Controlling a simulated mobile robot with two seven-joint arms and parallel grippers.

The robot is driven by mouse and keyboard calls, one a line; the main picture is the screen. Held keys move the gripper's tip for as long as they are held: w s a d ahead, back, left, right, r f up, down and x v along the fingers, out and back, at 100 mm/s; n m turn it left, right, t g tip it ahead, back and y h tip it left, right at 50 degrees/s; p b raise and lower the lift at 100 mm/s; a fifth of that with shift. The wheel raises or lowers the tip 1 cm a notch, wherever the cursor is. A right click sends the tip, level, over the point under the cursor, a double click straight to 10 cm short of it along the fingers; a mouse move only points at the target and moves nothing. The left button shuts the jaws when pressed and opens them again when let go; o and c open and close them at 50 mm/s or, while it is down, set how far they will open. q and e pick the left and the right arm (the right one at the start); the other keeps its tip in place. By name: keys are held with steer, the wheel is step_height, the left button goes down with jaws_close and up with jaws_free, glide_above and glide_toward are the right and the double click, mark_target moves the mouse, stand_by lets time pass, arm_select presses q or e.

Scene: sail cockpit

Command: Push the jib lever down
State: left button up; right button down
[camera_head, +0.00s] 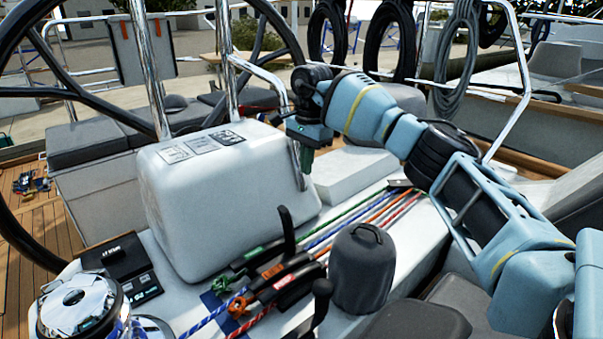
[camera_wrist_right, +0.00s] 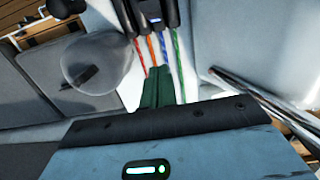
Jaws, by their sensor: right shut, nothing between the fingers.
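A bank of black rope-clutch levers sits on the white cockpit ledge. One lever (camera_head: 287,230) stands upright at the back of the bank, and another (camera_head: 320,300) stands raised at the front. Between them, levers with green (camera_head: 254,252), orange (camera_head: 272,271) and red (camera_head: 286,281) labels lie low. I cannot read which is the jib lever. My right gripper (camera_head: 304,165) is shut and empty, fingers pointing down above the ropes, behind and apart from the levers. Its green fingers (camera_wrist_right: 157,88) show in the right wrist view, with the clutches (camera_wrist_right: 150,12) at the top. My left gripper is out of view.
A white box-shaped housing (camera_head: 225,195) stands left of the ropes. A grey covered winch (camera_head: 363,268) stands right of the clutches. Coloured ropes (camera_head: 365,218) run back from them. A chrome winch (camera_head: 77,305) is at front left, and steel rails surround the cockpit.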

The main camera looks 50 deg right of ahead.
steer(key=a+f, duration=0.4)
steer(key=f, duration=0.5)
steer(key=shift+w+a+p, duration=0.25)
steer(key=shift+p, duration=0.05)
steer(key=shift+a, duration=0.1)
